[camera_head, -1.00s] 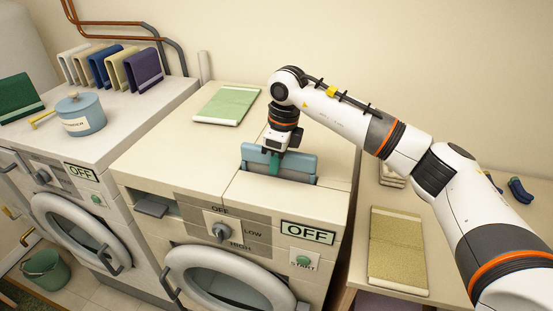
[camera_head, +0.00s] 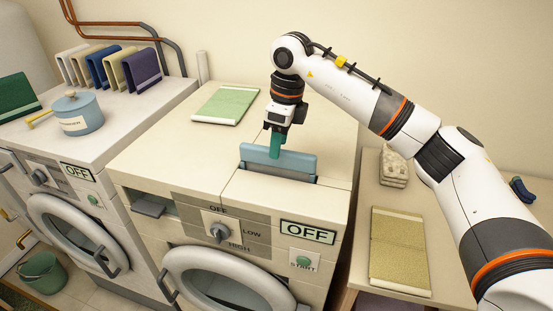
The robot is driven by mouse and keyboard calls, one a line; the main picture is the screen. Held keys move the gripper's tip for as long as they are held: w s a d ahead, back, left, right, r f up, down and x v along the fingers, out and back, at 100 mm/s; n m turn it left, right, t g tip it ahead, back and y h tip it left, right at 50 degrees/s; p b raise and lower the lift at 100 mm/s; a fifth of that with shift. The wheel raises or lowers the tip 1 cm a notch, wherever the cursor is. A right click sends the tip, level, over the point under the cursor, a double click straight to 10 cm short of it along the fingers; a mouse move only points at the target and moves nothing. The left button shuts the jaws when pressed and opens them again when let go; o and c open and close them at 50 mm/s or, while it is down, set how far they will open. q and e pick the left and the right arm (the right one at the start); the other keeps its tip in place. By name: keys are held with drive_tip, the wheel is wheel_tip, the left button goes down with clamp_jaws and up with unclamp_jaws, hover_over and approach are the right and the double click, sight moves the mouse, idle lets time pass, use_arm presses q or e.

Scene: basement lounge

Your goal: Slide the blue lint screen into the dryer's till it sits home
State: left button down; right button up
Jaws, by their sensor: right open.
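The blue lint screen (camera_head: 300,163) stands in the slot in the top of the dryer (camera_head: 240,193). Its upper part shows above the panel; its lower edge is hidden in the slot, so I cannot tell how deep it sits. My right gripper (camera_head: 276,150) is open above the screen, pointing down. Its teal fingertips overlap the screen's top edge in the picture; I cannot tell whether they touch it. My left gripper is not in view.
A green folded cloth (camera_head: 226,105) lies behind the screen on the dryer top. The washer (camera_head: 130,120) at left bears a blue pot (camera_head: 80,118) and several folded cloths. A side table (camera_head: 358,270) at right holds a tan cloth (camera_head: 399,250). The dryer top's front is clear.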

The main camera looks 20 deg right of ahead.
drive_tip(key=r, duration=0.6)
drive_tip(key=shift+s+d+r+b, duration=0.15)
drive_tip(key=shift+s+d+b, duration=0.15)
drive_tip(key=shift+b, duration=0.1)
